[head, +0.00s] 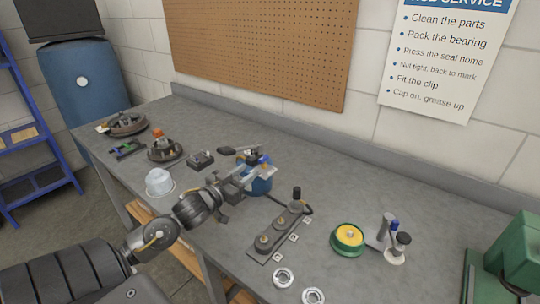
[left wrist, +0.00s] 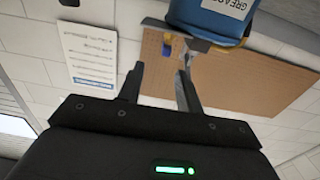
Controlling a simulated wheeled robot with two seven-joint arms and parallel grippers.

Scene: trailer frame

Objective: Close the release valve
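My left gripper (head: 243,178) is over the middle of the bench, beside a blue grease container (head: 260,186). In the left wrist view my left gripper (left wrist: 160,72) has its two fingers apart with nothing seen between them. The blue container (left wrist: 212,16), lettered "GREASE", is just beyond the fingers at the top. In the head view small blue and orange parts (head: 264,160) show above the container, partly hidden by the gripper. I cannot tell which part is the release valve. My right gripper is not in view.
A dark plate with round fittings and an upright black knob (head: 296,194) lies right of the gripper. Hub parts (head: 165,149) and a clear dome (head: 159,182) are left.

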